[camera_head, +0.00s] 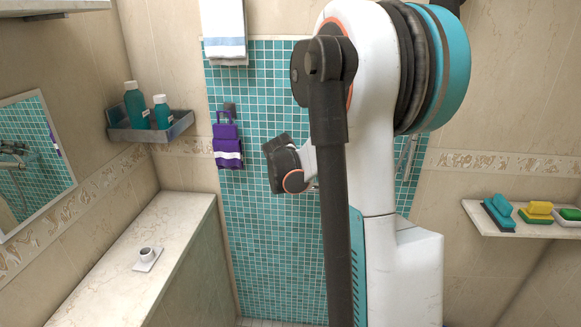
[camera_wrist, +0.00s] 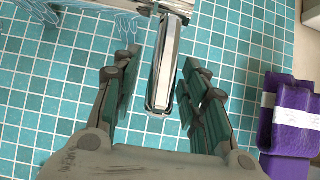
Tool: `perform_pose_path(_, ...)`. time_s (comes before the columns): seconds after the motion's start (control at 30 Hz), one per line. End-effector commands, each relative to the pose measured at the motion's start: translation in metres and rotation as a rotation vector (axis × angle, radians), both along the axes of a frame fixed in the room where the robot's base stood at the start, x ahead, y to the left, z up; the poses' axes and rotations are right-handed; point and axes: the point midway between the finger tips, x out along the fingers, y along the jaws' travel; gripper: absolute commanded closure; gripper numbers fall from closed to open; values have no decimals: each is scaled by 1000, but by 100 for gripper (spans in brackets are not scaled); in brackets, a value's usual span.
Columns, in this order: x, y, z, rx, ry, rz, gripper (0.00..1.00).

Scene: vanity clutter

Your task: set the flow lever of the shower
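In the wrist view, a chrome bar-shaped lever (camera_wrist: 166,75) points toward my gripper (camera_wrist: 160,78) from a fitting on the teal tiled wall. My gripper is open. One finger is on each side of the lever in the picture, with a visible gap on both sides. I cannot tell how deep the lever lies between them. In the head view, my arm hides the lever and the fingertips; only the dark wrist part shows left of the arm, in front of the tiles.
A purple cloth item (camera_head: 227,143) hangs on the wall left of my wrist; it also shows in the wrist view (camera_wrist: 289,115). A shelf (camera_head: 165,133) holds two teal bottles. Sponges lie on a right-hand shelf (camera_head: 480,215). A white towel (camera_head: 224,30) hangs above.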

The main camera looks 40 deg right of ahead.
Motion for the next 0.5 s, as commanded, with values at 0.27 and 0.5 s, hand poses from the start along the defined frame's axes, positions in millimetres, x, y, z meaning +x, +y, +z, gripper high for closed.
perform_pose_path(0.27, -26, 30, 30, 0, 0, 1, 60)
perform_pose_path(0.5, -41, 48, 47, 0, 0, 1, 60)
